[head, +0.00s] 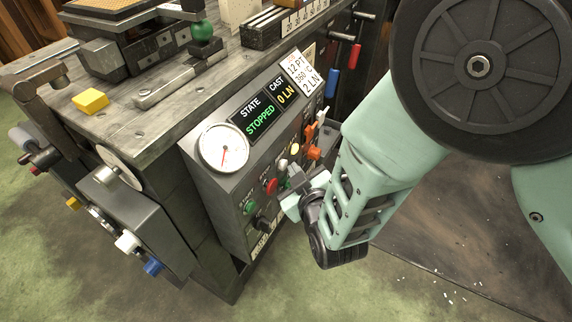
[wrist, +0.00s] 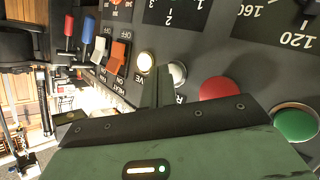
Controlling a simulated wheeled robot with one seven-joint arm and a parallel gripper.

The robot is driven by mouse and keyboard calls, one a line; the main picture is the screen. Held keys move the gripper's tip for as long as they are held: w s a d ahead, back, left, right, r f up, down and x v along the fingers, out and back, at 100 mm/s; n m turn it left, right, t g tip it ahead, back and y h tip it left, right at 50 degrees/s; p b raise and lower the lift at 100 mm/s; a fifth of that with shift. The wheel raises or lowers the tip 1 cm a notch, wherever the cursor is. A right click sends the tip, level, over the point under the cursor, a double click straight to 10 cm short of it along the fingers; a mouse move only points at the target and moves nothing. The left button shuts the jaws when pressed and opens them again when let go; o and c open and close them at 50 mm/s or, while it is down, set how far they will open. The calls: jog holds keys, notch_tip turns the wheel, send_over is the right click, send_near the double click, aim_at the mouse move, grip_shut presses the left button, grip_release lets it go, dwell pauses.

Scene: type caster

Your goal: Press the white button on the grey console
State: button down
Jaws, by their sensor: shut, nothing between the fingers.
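The grey console (head: 235,190) has a gauge and a display reading STATE STOPPED and CAST 0 LN. The white button (head: 283,164) sits on its sloped face between a red button and a lit lamp. In the wrist view the white button (wrist: 179,73) shows just right of the fingertips, partly hidden by them. My gripper (head: 292,180) is shut and empty, its tips at the button's lower edge in the head view; they also show in the wrist view (wrist: 160,76). I cannot tell whether they touch the button.
Beside it are a red button (wrist: 216,88), a green button (wrist: 295,122), a lit lamp (wrist: 144,62) and orange and white switches (wrist: 116,57). A dark knob (head: 264,221) sits lower. A separate box with a white knob (head: 127,242) is at left.

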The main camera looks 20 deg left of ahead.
jog(key=shift+d, duration=0.1)
jog(key=shift+s+d, duration=0.2)
jog(key=shift+d, duration=2.75)
jog(key=shift+r, duration=0.1)
